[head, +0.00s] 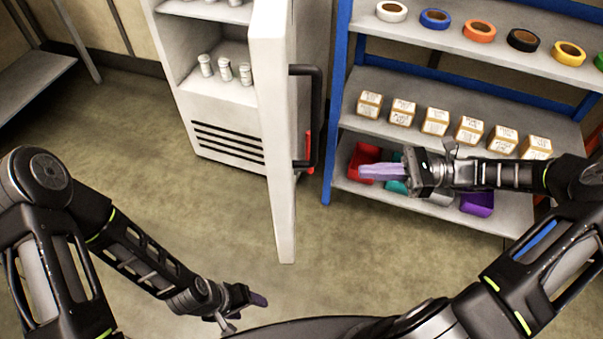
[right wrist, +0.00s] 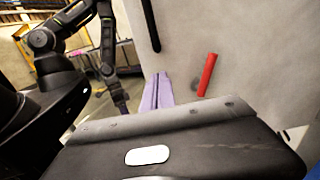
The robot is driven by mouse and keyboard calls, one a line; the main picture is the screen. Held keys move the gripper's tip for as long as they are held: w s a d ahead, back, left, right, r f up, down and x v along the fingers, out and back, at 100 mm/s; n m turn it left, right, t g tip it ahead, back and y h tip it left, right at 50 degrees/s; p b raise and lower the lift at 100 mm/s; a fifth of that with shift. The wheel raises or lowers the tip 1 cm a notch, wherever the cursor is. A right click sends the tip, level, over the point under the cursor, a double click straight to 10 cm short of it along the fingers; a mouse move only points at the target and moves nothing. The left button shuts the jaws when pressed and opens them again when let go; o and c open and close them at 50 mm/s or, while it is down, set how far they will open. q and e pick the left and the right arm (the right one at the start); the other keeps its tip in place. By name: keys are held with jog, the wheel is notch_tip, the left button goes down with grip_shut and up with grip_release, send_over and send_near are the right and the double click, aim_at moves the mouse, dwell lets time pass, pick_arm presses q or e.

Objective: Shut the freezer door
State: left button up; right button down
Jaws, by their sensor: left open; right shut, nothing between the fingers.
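The white freezer (head: 222,110) stands at the back with its door (head: 272,150) swung open toward me, seen nearly edge-on. A black bar handle (head: 318,115) runs down the door's right-hand face, with a red piece (head: 309,152) beside its lower end. The door face (right wrist: 245,90) and the red piece (right wrist: 207,75) also show in the right wrist view. My right gripper (head: 362,171) is shut and empty, to the right of the door and pointing at it; a touch cannot be made out. My left gripper (head: 262,299) is low at the front, apart from the door.
Several small white containers (head: 225,68) stand inside the freezer. A blue-framed shelf (head: 341,90) at the right holds tape rolls (head: 435,18), labelled boxes (head: 435,121) and coloured bins (head: 477,203). The floor (head: 180,200) left of the door is clear.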

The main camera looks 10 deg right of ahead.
jog(key=shift+a+f, duration=0.1)
jog(key=shift+a, duration=0.15)
jog(key=p+x, duration=0.1)
jog(key=x, duration=1.2)
jog(key=shift+a, duration=0.35)
jog(key=shift+w, duration=0.2)
